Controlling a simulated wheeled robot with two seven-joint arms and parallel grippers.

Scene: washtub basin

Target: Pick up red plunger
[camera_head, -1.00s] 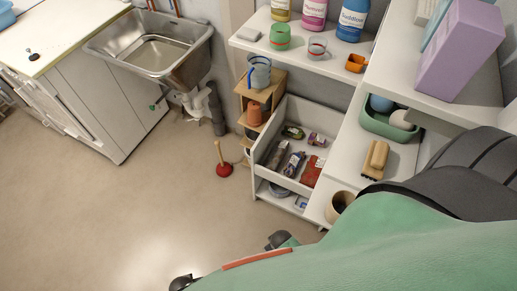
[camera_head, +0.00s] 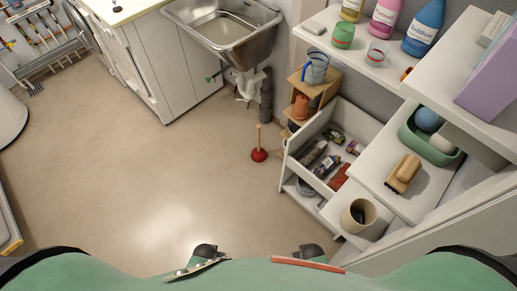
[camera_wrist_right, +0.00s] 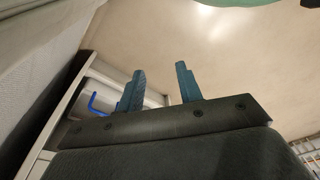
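The red plunger (camera_head: 258,154) stands upright on the floor in the head view, its wooden handle pointing up, just left of the white drawer unit. My right gripper (camera_wrist_right: 160,85) shows in the right wrist view with its two blue-grey fingers spread apart and nothing between them. The plunger does not show in the right wrist view. In the head view, only parts of my own body show along the bottom edge. My left gripper is not in view.
A white unit with an open drawer (camera_head: 312,170) stands right of the plunger. A steel sink (camera_head: 222,30) and a wooden shelf (camera_head: 318,85) are behind it. A wooden brush (camera_head: 404,174) and a beige cup (camera_head: 358,216) rest at right. The floor (camera_head: 150,150) left of the plunger is clear.

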